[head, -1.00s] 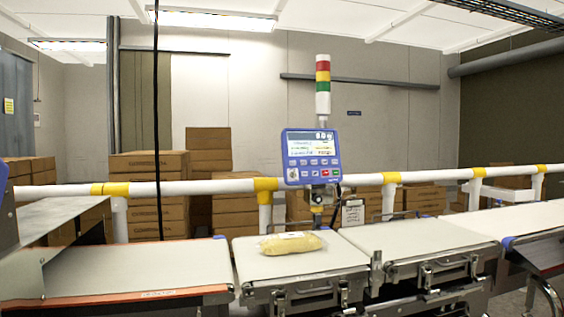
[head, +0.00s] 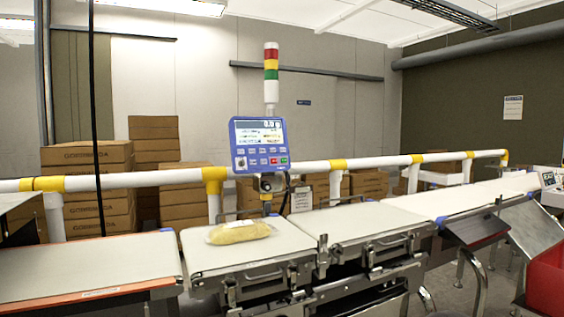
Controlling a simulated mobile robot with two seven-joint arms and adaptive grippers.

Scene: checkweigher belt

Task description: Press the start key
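The blue control panel (head: 259,144) stands on a post behind the belt, left of centre in the head view. Its lit screen (head: 258,131) shows a weight reading near 0.0 at the top. Below the screen are rows of small keys, with a green key (head: 284,160) and a red key (head: 274,161) at the lower right. The key labels are too small to read, so I cannot tell from lettering which is the start key. Neither of my grippers shows in the head view.
A bag of yellow product (head: 239,232) lies on the weighing belt (head: 205,258). A white rail (head: 330,166) with yellow joints runs behind the belts. A light tower (head: 271,75) rises above the panel. Cartons (head: 88,185) are stacked behind. A red bin (head: 546,283) is at lower right.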

